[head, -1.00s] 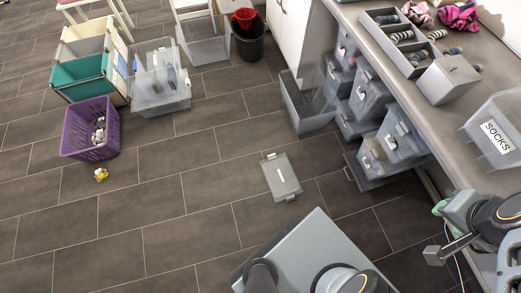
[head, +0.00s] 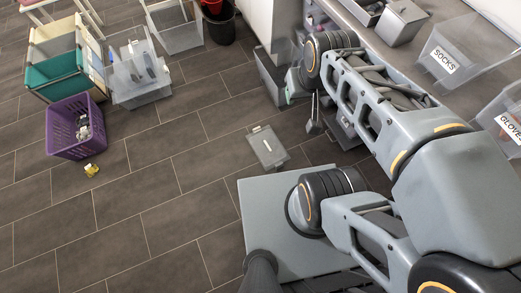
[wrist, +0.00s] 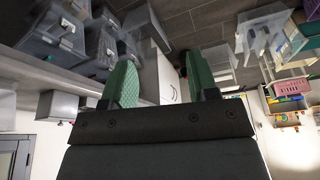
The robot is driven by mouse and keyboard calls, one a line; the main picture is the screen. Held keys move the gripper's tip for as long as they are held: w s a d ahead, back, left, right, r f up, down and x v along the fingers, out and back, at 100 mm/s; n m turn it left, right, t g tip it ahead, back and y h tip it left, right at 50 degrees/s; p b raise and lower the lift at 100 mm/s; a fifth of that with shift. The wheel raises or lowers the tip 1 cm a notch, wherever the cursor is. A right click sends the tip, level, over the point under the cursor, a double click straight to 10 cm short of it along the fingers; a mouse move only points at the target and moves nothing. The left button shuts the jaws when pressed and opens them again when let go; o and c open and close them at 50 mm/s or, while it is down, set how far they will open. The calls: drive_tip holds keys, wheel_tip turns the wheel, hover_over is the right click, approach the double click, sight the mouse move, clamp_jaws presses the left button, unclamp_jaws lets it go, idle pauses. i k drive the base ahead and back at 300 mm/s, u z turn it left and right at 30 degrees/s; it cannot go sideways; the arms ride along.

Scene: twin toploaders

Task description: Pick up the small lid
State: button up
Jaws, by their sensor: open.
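A small grey translucent lid (head: 267,147) with clips at its ends lies flat on the dark tiled floor in the head view, left of my arm. My gripper shows in the wrist view (wrist: 162,80), with its two green fingers spread apart and nothing between them. In the head view my gripper (head: 290,95) is mostly hidden behind my wrist, above and beyond the lid and not touching it. I cannot make out the lid in the wrist view.
A purple basket (head: 77,127), a yellow item (head: 91,169), a clear bin (head: 139,75) and a teal drawer cart (head: 58,72) stand at left. A counter with a SOCKS bin (head: 466,54) and stacked boxes is at right. Floor left of the lid is clear.

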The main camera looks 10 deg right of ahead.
sight(268, 149)
drive_tip(key=z, duration=2.7)
drive_tip(key=i, duration=0.65)
drive_tip(key=u, duration=3.6)
drive_tip(key=i, duration=0.5)
